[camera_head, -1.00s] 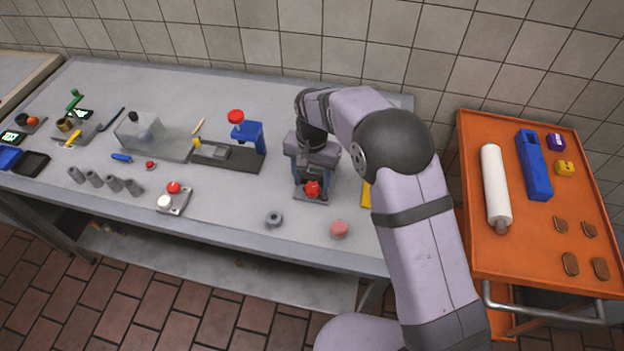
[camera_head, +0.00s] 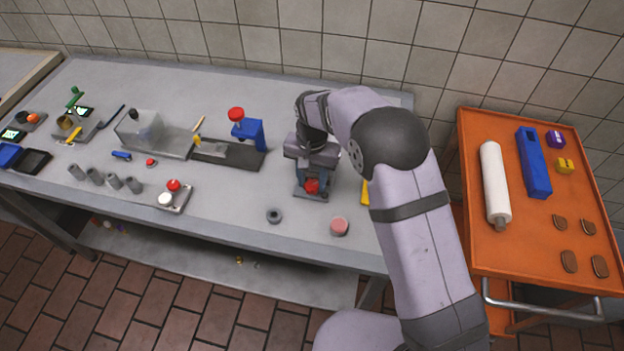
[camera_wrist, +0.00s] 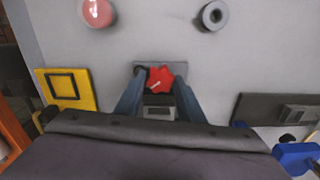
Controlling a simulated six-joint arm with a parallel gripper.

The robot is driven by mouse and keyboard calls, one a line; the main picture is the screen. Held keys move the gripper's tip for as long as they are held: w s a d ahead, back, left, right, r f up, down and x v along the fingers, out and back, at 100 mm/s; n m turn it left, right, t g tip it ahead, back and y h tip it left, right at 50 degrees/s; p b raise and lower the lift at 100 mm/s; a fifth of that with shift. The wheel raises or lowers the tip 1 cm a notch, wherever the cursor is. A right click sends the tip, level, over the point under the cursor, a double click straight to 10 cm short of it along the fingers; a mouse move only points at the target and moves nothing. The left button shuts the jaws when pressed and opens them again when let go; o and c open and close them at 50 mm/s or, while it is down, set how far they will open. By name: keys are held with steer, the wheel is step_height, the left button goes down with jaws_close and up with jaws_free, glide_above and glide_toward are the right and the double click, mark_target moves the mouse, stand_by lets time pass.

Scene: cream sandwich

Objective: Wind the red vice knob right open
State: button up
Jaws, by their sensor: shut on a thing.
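The red vice knob (camera_head: 312,186) sits at the front of a small grey vice (camera_head: 300,194) on the bench, right of the middle. In the wrist view the knob (camera_wrist: 160,79) is a red lobed shape between the two blue-grey fingers. My gripper (camera_head: 311,182) points down over the vice, and it also shows in the wrist view (camera_wrist: 158,82). Its fingers are shut on the knob from both sides. Most of the vice body is hidden under the gripper; a light grey part of it shows behind the knob in the wrist view.
A grey ring (camera_head: 274,215) and a pink round piece (camera_head: 339,226) lie in front of the vice. A yellow plate (camera_wrist: 72,90) lies beside it. A blue press with a red top (camera_head: 249,130) stands to the left. An orange cart (camera_head: 530,240) stands to the right.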

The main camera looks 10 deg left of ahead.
mark_target(312, 185)
steer(key=shift+r+n, duration=0.1)
steer(key=shift+n, duration=2.8)
steer(key=o, duration=1)
steer(key=shift+o, duration=0.2)
step_height(312, 185, up, 8)
steer(key=p, duration=0.5)
steer(key=shift+p, duration=0.3)
